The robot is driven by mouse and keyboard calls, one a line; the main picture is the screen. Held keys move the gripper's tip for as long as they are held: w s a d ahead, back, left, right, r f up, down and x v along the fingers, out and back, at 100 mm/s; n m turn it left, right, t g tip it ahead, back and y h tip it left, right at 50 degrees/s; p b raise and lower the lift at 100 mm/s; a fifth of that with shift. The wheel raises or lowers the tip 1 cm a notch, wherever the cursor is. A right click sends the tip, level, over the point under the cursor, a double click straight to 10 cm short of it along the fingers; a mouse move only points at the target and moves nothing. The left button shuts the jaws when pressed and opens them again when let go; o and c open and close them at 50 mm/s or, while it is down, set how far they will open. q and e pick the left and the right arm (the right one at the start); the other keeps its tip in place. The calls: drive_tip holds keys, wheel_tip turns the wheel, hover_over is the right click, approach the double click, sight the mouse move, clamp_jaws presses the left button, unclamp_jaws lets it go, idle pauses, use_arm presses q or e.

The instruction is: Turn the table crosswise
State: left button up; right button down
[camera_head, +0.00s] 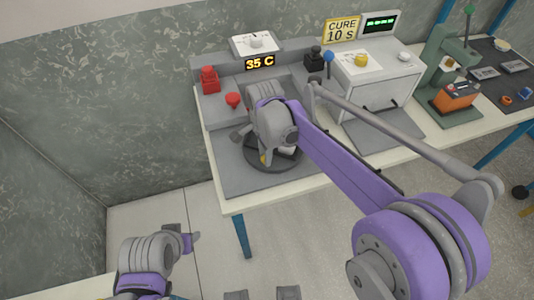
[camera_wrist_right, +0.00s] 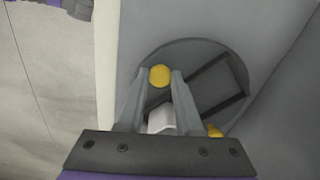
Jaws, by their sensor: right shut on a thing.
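The round dark turntable (camera_head: 292,160) lies on a grey plate at the left end of the workbench, partly hidden by my right arm. In the right wrist view the turntable (camera_wrist_right: 222,75) has a dark rectangular frame, set at a slant. A yellow knob (camera_wrist_right: 160,77) sits near its edge. My right gripper (camera_head: 265,155) is over the turntable; in the right wrist view its fingertips (camera_wrist_right: 161,80) are shut on the yellow knob. A second yellow piece (camera_wrist_right: 214,131) is beside the right finger. My left gripper (camera_head: 192,239) is low left, away from the bench; its jaws are unclear.
Behind the turntable are a red clamp-like block (camera_head: 209,80), a red knob (camera_head: 233,99) and a display reading 35 C (camera_head: 260,63). A grey cure box (camera_head: 378,82) stands to the right, then a green press (camera_head: 450,60) with an orange block (camera_head: 456,95). Floor is clear in front.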

idle(0.3)
drive_tip(key=c, duration=0.6)
unclamp_jaws()
wheel_tip(320, 180, up, 11)
drive_tip(key=shift+f+p, duration=0.1)
drive_tip(key=shift+p, duration=0.4)
